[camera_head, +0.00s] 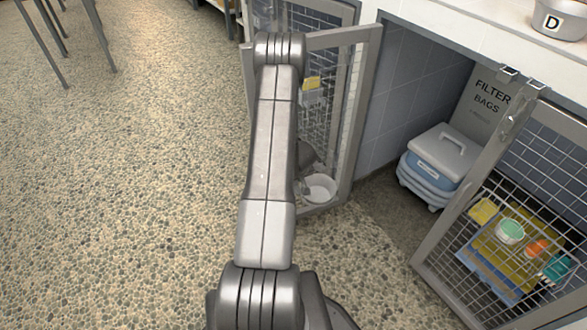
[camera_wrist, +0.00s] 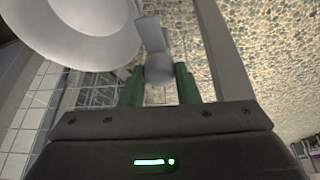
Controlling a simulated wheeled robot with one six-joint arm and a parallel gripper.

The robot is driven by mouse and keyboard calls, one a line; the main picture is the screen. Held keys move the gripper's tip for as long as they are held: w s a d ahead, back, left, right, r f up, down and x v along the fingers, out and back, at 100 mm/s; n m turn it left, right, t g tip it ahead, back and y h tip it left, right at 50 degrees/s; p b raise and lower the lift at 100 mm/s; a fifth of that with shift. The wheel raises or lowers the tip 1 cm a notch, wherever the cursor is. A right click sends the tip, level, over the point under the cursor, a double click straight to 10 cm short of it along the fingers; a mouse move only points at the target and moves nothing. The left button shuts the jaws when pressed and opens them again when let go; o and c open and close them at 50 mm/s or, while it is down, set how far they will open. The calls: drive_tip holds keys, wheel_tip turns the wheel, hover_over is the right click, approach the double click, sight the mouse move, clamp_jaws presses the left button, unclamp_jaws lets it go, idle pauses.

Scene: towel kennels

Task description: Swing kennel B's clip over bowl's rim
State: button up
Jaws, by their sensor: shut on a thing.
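A white bowl (camera_head: 319,187) sits low at the open mesh door (camera_head: 345,120) in the head view, close to the door's lower frame. In the wrist view the bowl (camera_wrist: 85,25) fills the upper left, its rim near the clip. My gripper (camera_wrist: 158,82) has its green fingers shut on the grey clip (camera_wrist: 158,68), whose flat tab extends upward beside the bowl. I cannot tell whether the clip lies over the rim. In the head view my arm largely hides the gripper, and the clip cannot be made out. No letter B is visible.
A second mesh door (camera_head: 520,210) stands at the right, with colored items behind it. A blue-and-white case (camera_head: 437,160) and a filter bags box (camera_head: 487,100) are in the open bay between the doors. A bowl marked D (camera_head: 558,18) is on the counter.

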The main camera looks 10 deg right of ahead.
drive_tip(key=n+p, duration=0.1)
drive_tip(key=p, duration=0.2)
drive_tip(key=n+y+p, duration=0.1)
drive_tip(key=n+p, duration=0.1)
drive_tip(key=p, duration=0.2)
drive_tip(key=r+n+p, duration=0.1)
drive_tip(key=n+p, duration=0.1)
drive_tip(key=p, duration=0.2)
drive_tip(key=shift+d+g+y, duration=0.25)
drive_tip(key=shift+g+y, duration=0.05)
drive_tip(key=shift+y, duration=0.1)
drive_tip(key=n+p, duration=0.1)
drive_tip(key=n+y+p, duration=0.1)
drive_tip(key=shift+w+f+n+g+p, duration=0.15)
drive_tip(key=shift+f+n+g+p, duration=0.15)
drive_tip(key=shift+n+p, duration=0.1)
drive_tip(key=shift+w+f+n+g, duration=0.1)
drive_tip(key=shift+n+g, duration=0.2)
drive_tip(key=shift+n, duration=0.6)
drive_tip(key=shift+y, duration=0.3)
drive_tip(key=o, duration=1)
drive_tip(key=shift+c, duration=0.2)
drive_tip(key=p+v, duration=0.1)
drive_tip(key=v, duration=1.2)
drive_tip(key=shift+r, duration=0.4)
